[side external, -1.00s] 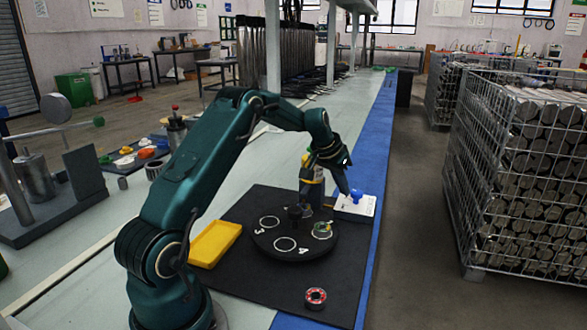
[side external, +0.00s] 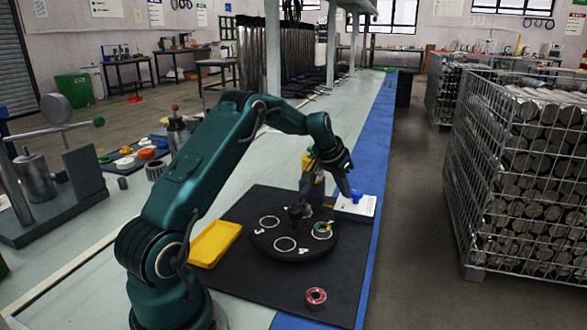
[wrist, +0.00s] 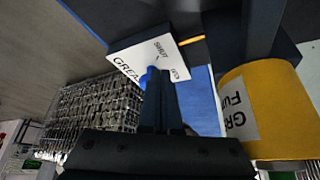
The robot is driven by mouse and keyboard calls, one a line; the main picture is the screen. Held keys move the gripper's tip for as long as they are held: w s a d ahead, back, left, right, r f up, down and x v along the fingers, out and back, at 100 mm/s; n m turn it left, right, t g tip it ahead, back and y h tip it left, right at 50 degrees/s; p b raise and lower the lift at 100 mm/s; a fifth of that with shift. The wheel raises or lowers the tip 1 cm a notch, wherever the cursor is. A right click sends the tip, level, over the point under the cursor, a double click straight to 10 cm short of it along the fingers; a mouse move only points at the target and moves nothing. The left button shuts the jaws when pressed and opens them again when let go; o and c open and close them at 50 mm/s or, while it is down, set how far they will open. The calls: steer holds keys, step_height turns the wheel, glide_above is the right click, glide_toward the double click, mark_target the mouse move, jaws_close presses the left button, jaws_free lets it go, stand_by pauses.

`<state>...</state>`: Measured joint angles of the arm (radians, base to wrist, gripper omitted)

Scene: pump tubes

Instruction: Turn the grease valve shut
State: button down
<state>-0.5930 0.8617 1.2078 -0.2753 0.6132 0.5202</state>
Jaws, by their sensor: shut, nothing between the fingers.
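The grease valve has a small blue handle (side external: 356,195) on a white label plate (side external: 368,207) at the mat's right edge. In the wrist view the plate (wrist: 133,60) reads "GREASE" and "SHUT", and part of the blue handle (wrist: 152,71) shows just past my fingertips. My gripper (side external: 348,192) points down at the handle from its left. In the wrist view my gripper (wrist: 160,75) is shut with nothing held. The fingers hide much of the handle, so I cannot tell its angle or whether they touch it.
A yellow container (wrist: 270,110) with a partly legible label stands close to the right of my fingers. A dark turntable (side external: 295,246) with numbered rings, a yellow tray (side external: 214,243) and a red-and-black ring (side external: 316,297) are on the black mat (side external: 270,290). A wire cage (side external: 500,180) stands at the right.

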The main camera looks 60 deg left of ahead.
steer(key=shift+w+d, duration=0.2)
steer(key=shift+d, duration=0.35)
steer(key=shift+w+d, duration=0.2)
steer(key=shift+d, duration=0.3)
stand_by(0.6)
steer(key=shift+s, duration=0.1)
steer(key=shift+s+d, duration=0.2)
steer(key=shift+s, duration=0.05)
step_height(320, 180, up, 6)
stand_by(0.5)
steer(key=shift+s+a+f, duration=0.1)
steer(key=shift+a+f, duration=0.35)
steer(key=shift+f, duration=0.55)
steer(key=shift+s+a+f, duration=0.1)
steer(key=shift+a+f, duration=0.3)
steer(key=shift+f, duration=0.65)
steer(key=shift+s+a+f, duration=0.1)
steer(key=shift+a+f, duration=0.35)
steer(key=shift+f, duration=0.55)
steer(key=shift+w, duration=0.35)
